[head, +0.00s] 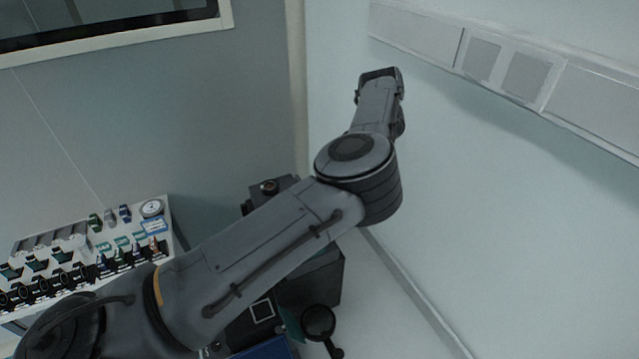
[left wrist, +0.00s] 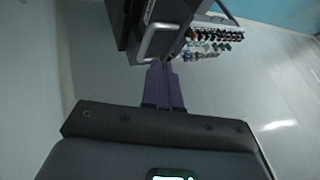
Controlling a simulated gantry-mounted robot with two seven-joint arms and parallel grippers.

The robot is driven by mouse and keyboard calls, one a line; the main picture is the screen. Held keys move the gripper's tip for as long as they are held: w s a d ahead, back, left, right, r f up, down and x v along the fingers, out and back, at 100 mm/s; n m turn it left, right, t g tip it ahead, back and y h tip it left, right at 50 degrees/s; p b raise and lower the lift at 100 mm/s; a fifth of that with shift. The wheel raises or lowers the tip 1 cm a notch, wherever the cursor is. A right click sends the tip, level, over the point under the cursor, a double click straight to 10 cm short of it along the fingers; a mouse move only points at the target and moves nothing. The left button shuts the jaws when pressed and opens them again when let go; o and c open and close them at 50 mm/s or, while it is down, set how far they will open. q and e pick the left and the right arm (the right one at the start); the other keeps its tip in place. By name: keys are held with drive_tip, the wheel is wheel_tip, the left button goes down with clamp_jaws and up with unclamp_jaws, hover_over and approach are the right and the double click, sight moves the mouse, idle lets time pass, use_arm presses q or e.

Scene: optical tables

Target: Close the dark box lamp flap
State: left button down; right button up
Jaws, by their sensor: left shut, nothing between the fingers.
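A dark box (head: 318,276) stands behind my left arm in the head view, which hides much of it. In the left wrist view a dark box-like body (left wrist: 135,20) with a pale grey handle-like bar (left wrist: 163,38) is at the top centre. I cannot make out clearly which part is the lamp flap or how far it is open. My left gripper (left wrist: 162,66) shows as two purple fingers, shut and empty, with their tips just below the bar in the picture. I cannot tell whether they touch it. In the head view its fingers are hidden beyond the wrist. My right gripper is not in view.
A white rack (head: 160,208) with several small optical parts stands at the left of the head view. A pale wall with a panel strip (head: 420,38) is at the right. A round black part (head: 318,322) is low in front of the box.

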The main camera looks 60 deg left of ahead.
use_arm(q)
drive_tip(key=x, duration=0.5)
drive_tip(key=shift+s+a+f, duration=0.1)
drive_tip(key=shift+f, duration=0.05)
drive_tip(key=shift+x, duration=1.15)
